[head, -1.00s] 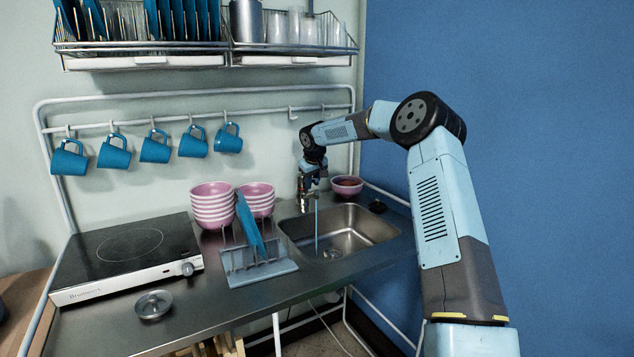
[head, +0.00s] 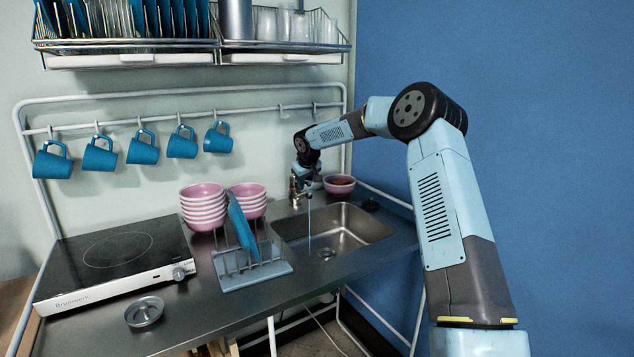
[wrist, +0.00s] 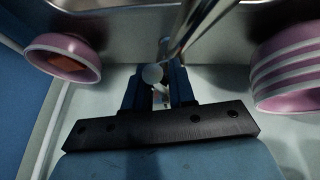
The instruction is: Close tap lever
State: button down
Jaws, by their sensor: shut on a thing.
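The metal tap (head: 295,197) stands at the back edge of the sink (head: 375,234), and a thin stream of water (head: 309,222) runs from it into the basin. My gripper (head: 303,181) is at the top of the tap, pointing down. In the wrist view my gripper (wrist: 160,92) has its two dark fingers on either side of a small pale piece, the tap lever (wrist: 153,74), and is shut on it. The fingers partly hide the lever. The metal spout (wrist: 190,30) extends past the fingertips.
A pink bowl (head: 339,184) sits right of the tap, and stacked pink bowls (head: 203,208) stand to the left. A dish rack (head: 250,268) with a blue plate is beside the sink. A hob (head: 118,255) is far left. Blue mugs (head: 141,148) hang above.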

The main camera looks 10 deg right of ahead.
jog(key=c, duration=1.1)
grip_release()
jog(key=shift+s, duration=0.1)
jog(key=shift+o, duration=0.2)
jog(key=shift+r, duration=0.1)
jog(key=v, duration=1.3)
jog(key=shift+s+r, duration=0.15)
jog(key=shift+s, duration=0.05)
jog(key=shift+d, duration=0.1)
jog(key=shift+c, duration=0.4)
